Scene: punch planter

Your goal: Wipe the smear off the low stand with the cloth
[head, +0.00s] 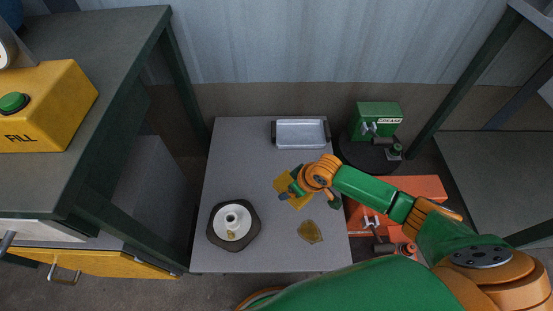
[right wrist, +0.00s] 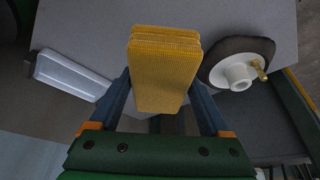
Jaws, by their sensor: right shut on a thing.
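The low stand (head: 230,140) is a grey flat top in the middle of the head view, and it also fills the upper part of the right wrist view (right wrist: 90,30). A brownish-yellow smear (head: 310,231) lies on its front right part. My right gripper (head: 293,189) is shut on the folded yellow cloth (head: 283,186), behind and slightly left of the smear. In the right wrist view the cloth (right wrist: 165,70) sits between the two fingers. I cannot tell whether it touches the stand. The smear does not show in the wrist view. My left gripper is not in view.
A dark dish with a white spool-like part (head: 232,222) stands at the stand's front left. A silver tray (head: 300,146) lies at its back edge. A green grease box (head: 376,120) and a red-orange toolbox (head: 425,187) are at the right. A workbench (head: 110,60) borders the left.

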